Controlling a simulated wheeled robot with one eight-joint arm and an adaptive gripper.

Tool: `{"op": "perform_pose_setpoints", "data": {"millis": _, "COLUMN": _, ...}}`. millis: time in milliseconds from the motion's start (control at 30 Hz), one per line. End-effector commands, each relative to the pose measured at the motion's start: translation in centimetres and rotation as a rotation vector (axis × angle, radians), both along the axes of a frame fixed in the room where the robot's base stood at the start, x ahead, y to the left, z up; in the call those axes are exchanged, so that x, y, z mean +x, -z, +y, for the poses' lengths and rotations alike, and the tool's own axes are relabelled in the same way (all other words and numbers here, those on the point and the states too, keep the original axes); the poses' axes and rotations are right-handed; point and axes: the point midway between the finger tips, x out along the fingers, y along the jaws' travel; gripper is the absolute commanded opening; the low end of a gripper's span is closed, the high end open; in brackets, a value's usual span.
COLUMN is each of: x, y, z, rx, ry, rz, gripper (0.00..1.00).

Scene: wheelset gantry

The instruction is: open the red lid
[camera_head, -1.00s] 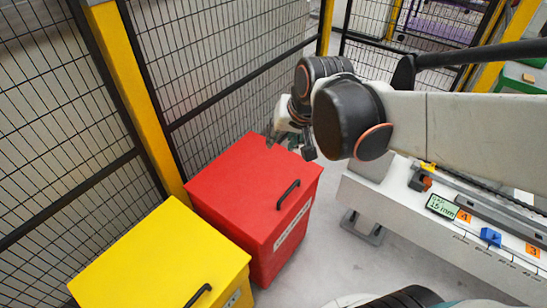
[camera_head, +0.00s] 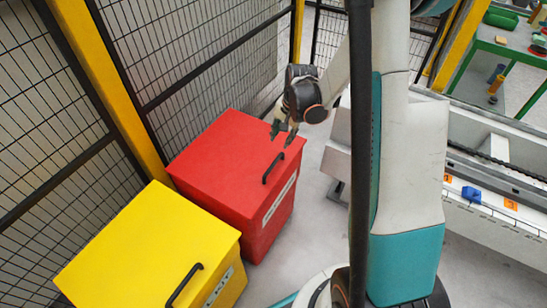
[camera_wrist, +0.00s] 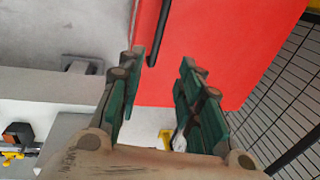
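The red box (camera_head: 252,218) stands on the floor with its flat red lid (camera_head: 220,150) shut. A black bar handle (camera_head: 273,168) sits on the lid near its right edge. My gripper (camera_head: 284,140) is over the far right part of the lid, beyond the handle, with its fingers apart and nothing between them. In the wrist view my gripper (camera_wrist: 160,75) is open, the red lid (camera_wrist: 225,45) fills the top, and part of the black handle (camera_wrist: 158,35) shows near the left fingertip. The gap between fingers and handle is hard to judge.
A yellow box (camera_head: 150,245) with its own black handle (camera_head: 184,286) stands close at the near left. A mesh fence (camera_head: 200,50) with yellow posts runs behind both boxes. A white bench (camera_head: 490,190) with a blue block stands at the right. Some grey floor is clear between.

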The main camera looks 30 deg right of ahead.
Motion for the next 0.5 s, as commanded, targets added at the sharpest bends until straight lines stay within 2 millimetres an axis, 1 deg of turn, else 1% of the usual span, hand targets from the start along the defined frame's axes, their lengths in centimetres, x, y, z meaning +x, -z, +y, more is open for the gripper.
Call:
{"op": "perform_pose_setpoints", "data": {"millis": 33, "x": 0.1, "y": 0.6, "z": -0.2, "rx": 0.003, "ry": 0.008, "rz": 0.006, "gripper": 0.33}}
{"op": "perform_pose_setpoints", "data": {"millis": 100, "x": 0.0, "y": 1.0, "z": -0.3, "rx": 0.006, "ry": 0.014, "rz": 0.01, "gripper": 0.33}}
{"op": "perform_pose_setpoints", "data": {"millis": 267, "x": 0.3, "y": 2.5, "z": -0.2, "rx": 0.007, "ry": 0.015, "rz": 0.012, "gripper": 0.33}}
{"op": "perform_pose_setpoints", "data": {"millis": 367, "x": 0.5, "y": 4.2, "z": 0.0, "rx": 0.006, "ry": 0.014, "rz": 0.011, "gripper": 0.33}}
{"op": "perform_pose_setpoints", "data": {"millis": 500, "x": 1.0, "y": 7.0, "z": 0.3, "rx": 0.007, "ry": 0.014, "rz": 0.01, "gripper": 0.33}}
